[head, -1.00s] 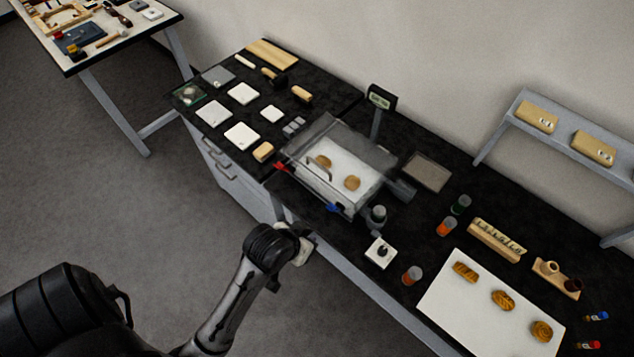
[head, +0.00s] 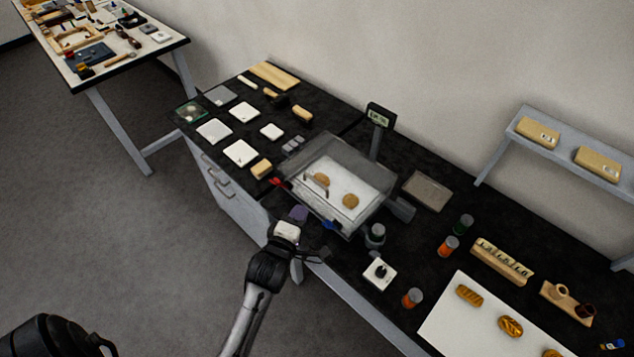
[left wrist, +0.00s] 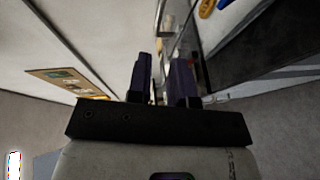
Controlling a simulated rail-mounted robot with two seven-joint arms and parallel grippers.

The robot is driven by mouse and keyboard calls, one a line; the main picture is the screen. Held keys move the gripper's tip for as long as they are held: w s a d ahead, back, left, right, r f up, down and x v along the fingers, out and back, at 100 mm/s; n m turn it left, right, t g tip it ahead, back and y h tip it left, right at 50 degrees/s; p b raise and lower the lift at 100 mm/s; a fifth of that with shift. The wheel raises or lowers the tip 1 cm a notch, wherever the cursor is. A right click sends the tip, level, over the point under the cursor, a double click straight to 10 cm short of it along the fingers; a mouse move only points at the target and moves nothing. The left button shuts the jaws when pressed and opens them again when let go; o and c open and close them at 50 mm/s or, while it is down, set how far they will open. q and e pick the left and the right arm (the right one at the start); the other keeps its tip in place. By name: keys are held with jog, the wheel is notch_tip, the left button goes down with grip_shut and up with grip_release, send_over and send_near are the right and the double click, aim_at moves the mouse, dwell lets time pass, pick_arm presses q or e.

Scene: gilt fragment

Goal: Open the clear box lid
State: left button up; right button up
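The clear box (head: 318,214) stands on the black bench top, with a white floor and two golden-brown pieces (head: 350,201) inside. Its transparent lid (head: 345,156) appears closed over it, with a handle-like bar (head: 309,182) near the front left. My left gripper (head: 299,213) is at the bench's front edge, just in front of the box and apart from the lid. In the left wrist view its two dark fingers (left wrist: 161,80) stand apart with nothing between them. My right gripper is not in view.
A grey post with a display (head: 380,116) stands behind the box. A dark jar (head: 375,236) and a white switch plate (head: 380,273) are at its right. White tiles (head: 240,152) lie to the left. A red clip (head: 277,182) is at the box's left corner.

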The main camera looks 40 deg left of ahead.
aim_at(317, 181)
pick_arm(q)
jog(key=x, duration=1.3)
jog(key=shift+w+a, duration=0.15)
jog(key=shift+w, duration=0.1)
jog(key=shift+f, duration=0.1)
grip_shut()
